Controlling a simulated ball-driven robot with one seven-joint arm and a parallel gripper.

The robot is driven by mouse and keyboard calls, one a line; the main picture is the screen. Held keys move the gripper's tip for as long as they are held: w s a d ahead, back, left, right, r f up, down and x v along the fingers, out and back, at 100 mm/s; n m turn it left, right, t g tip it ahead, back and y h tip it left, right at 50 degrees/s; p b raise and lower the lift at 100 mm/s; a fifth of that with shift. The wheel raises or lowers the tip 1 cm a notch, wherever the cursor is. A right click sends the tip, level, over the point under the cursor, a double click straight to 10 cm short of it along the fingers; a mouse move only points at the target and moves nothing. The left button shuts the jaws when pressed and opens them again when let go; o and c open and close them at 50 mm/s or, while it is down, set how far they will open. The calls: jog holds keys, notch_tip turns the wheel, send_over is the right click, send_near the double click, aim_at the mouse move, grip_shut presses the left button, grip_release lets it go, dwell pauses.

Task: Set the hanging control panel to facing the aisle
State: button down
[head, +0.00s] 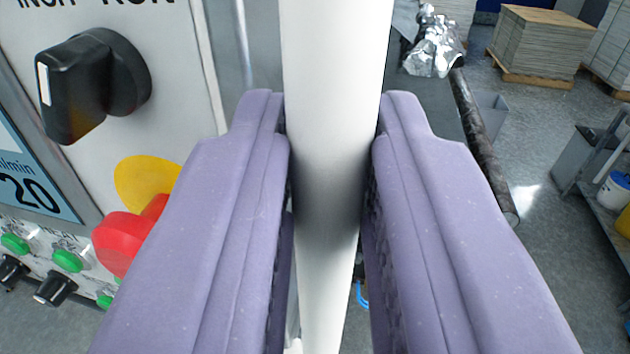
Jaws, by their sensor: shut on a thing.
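The control panel (170,100) fills the left side of the head view, its light face turned toward the camera at an angle. It carries a black rotary knob (90,84), a red button (125,240) on a yellow disc, green buttons and a small display. A white vertical bar (333,110) stands beside the panel's right edge. My gripper (332,145) has its two purple fingers shut on this bar, one on each side. How the bar joins the panel is out of view. The left finger hides part of the panel's lower right.
A long dark roller (480,145) runs along the right of the bar, with crumpled silver foil (434,45) at its far end. A pallet of stacked sheets (545,42) stands at the back right. A shelf with a white tub (613,190) is at the right edge. Grey floor lies between.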

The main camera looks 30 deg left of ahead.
jog(key=shift+d+r, duration=0.15)
jog(key=shift+r, duration=0.25)
jog(key=c, duration=1.3)
grip_release()
jog(key=shift+w, duration=0.15)
jog(key=shift+o, duration=1)
jog(key=shift+w+a+f, duration=0.2)
jog(key=shift+w+f, duration=0.05)
jog(key=shift+w, duration=0.3)
jog(key=shift+s+d+f, duration=0.1)
jog(key=shift+s+d, duration=0.05)
jog(key=shift+s, duration=0.4)
jog(key=v, duration=0.7)
jog(key=shift+s+d, duration=0.1)
